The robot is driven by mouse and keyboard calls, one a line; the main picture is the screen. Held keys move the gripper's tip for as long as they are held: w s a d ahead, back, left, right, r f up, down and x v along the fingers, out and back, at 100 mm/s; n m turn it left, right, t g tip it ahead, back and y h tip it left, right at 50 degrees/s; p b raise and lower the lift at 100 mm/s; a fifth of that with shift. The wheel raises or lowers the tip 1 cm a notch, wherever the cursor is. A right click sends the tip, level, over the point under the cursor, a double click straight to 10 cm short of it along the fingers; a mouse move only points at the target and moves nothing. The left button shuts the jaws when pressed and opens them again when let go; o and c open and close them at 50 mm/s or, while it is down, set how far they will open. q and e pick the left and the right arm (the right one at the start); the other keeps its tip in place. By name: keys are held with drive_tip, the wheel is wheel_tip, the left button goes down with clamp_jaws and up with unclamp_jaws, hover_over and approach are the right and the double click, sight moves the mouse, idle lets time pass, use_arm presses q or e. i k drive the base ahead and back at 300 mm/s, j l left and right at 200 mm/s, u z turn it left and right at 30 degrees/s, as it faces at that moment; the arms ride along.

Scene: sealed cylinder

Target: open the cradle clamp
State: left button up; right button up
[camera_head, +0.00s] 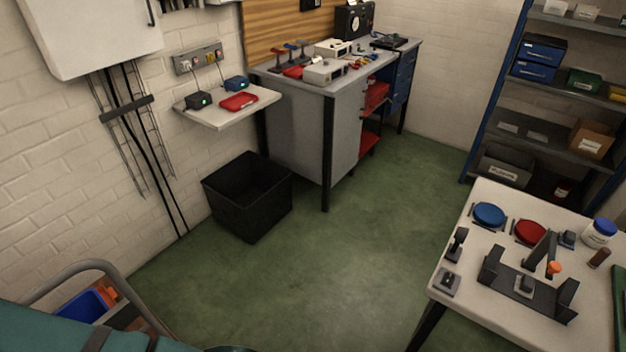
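A dark cradle (510,283) with an upright at each end stands on the white table (455,297) at the lower right. A dark clamp arm (541,250) with an orange knob (554,268) rises at a slant behind the cradle's middle. The cradle looks empty apart from a small grey block (524,286) at its centre. The picture is too small to tell for sure whether the clamp is open or closed. Neither of my grippers is in view.
A blue disc (488,215), a red disc (530,232) and a white jar with a blue lid (599,232) are also on the table. Small dark fixtures (447,281) stand at its left edge. A black bin (248,195) is by the wall. The green floor between is clear.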

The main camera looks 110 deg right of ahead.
sight(553, 267)
drive_tip(key=z, duration=5.25)
drive_tip(key=i+j+z, duration=0.15)
drive_tip(key=i, duration=0.1)
